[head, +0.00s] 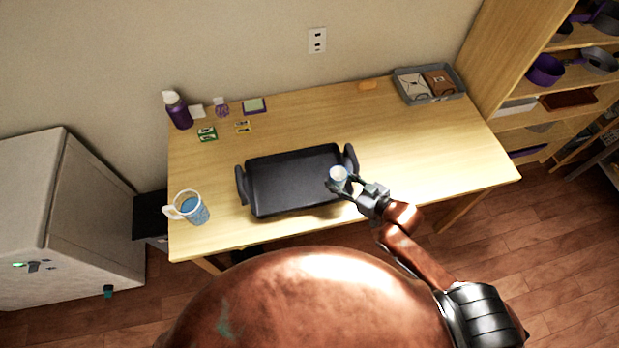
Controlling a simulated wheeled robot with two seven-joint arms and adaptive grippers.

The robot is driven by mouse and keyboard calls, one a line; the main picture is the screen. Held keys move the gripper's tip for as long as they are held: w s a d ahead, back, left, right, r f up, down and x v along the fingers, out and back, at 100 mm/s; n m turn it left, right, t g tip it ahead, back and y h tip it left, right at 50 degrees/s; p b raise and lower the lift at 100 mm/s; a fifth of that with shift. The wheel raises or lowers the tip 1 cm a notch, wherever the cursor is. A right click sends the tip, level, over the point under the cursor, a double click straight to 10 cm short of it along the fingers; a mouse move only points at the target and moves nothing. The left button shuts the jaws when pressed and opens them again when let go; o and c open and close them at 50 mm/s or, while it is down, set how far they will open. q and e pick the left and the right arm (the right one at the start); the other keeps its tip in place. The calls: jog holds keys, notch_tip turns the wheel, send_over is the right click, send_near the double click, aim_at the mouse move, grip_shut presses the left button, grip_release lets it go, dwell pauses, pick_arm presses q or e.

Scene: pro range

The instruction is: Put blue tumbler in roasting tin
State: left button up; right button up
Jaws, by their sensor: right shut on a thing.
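A small pale blue-white tumbler (338,174) is held upright in my right gripper (341,184), whose fingers are closed around it. The black roasting tin (290,178) lies on the table, with a raised handle at its left and right ends. In the picture the tumbler overlaps the right end of the tin, close to the right handle. I cannot tell how high it is above the tin's floor. The rest of the tin looks empty. My left gripper is not in view.
A blue-and-white mug (189,208) stands left of the tin. A purple bottle (178,110) and several small items are at the back left. A grey tray (430,84) with packets sits at the back right. The table's right part is clear.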

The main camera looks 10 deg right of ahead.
jog(key=x, duration=0.7)
jog(key=b, duration=0.1)
send_over(317, 180)
jog(key=s, duration=0.1)
notch_tip(317, 180, down, 5)
jog(key=shift+d+r, duration=0.15)
jog(key=shift+r, duration=0.1)
jog(key=shift+w+a+f, duration=0.25)
jog(key=shift+w+f, duration=0.15)
jog(key=shift+f, duration=0.25)
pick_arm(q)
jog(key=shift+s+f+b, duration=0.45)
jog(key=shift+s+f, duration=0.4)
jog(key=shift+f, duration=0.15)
pick_arm(e)
jog(key=shift+w+f, duration=0.1)
jog(key=shift+f, duration=1.5)
jog(key=shift+f, duration=0.1)
jog(key=o, duration=1.2)
jog(key=shift+o, duration=0.2)
